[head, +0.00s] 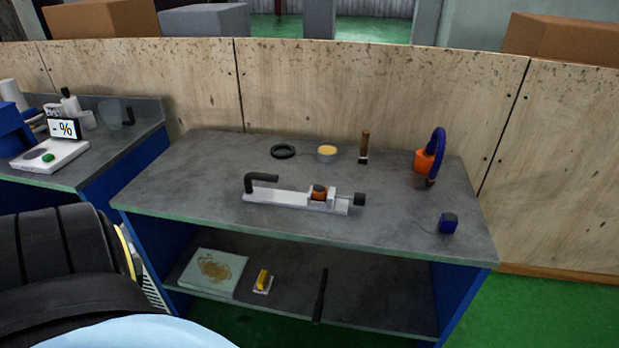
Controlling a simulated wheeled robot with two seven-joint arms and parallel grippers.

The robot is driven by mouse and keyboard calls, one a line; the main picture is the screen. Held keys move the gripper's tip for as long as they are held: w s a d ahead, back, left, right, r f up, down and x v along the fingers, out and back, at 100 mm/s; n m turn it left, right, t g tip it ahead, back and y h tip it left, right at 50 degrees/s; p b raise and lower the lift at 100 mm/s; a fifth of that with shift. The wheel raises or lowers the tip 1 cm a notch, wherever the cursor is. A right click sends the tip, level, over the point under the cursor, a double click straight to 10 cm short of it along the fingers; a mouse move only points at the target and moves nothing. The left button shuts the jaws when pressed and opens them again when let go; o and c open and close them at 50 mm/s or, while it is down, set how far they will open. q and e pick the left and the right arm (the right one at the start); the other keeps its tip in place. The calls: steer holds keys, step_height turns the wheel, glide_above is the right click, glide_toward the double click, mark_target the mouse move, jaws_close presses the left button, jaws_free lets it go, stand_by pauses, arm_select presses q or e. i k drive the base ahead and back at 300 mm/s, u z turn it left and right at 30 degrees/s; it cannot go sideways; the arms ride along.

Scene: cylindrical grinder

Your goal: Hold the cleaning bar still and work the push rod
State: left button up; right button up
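A long pale grey bar device (285,199) lies flat on the grey workbench top, near its middle. It has a bent black handle (262,178) at its left end, an orange part with a dark top (319,193) right of its middle, and a black knob (359,199) at its right end. I take this device to be the cleaning bar; which part is the push rod I cannot tell for sure. Nothing is touching it. Neither of my grippers is in the head view.
The workbench (190,170) also holds a black ring (283,151), a round tin (327,153), a brush (364,147), an orange-and-blue tool (428,158) and a blue block (448,223). Its lower shelf (375,290) carries several items. Bare bench surrounds the device.

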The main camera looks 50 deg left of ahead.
mark_target(359, 199)
steer(key=k, duration=0.85)
steer(key=u, duration=1.2)
steer(key=i, duration=0.5)
steer(key=z, duration=0.05)
